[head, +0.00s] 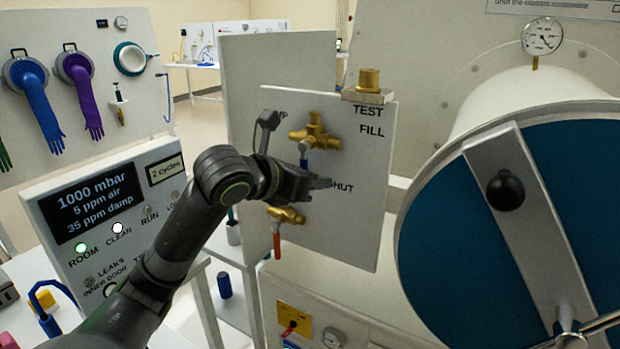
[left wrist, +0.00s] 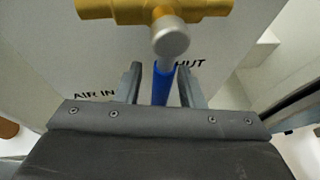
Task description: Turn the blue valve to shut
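The blue valve has a brass body (head: 316,132) on a pale panel, and its blue handle (head: 304,161) hangs down from it. Labels TEST, FILL and SHUT are on the panel; the gripper partly covers SHUT. My left gripper (head: 318,183) is at the handle's lower part, which it hides in the head view. In the left wrist view, the blue handle (left wrist: 162,88) lies between the two fingers of my left gripper (left wrist: 160,72), with a gap at least on its left side. The fingers look open around it. My right gripper is in neither view.
A second brass valve (head: 286,214) with a red handle (head: 277,245) sits just below. A large blue round door (head: 440,240) with a bar and black knob stands close on the right. A display panel (head: 95,210) and hanging gloves (head: 40,105) are on the left.

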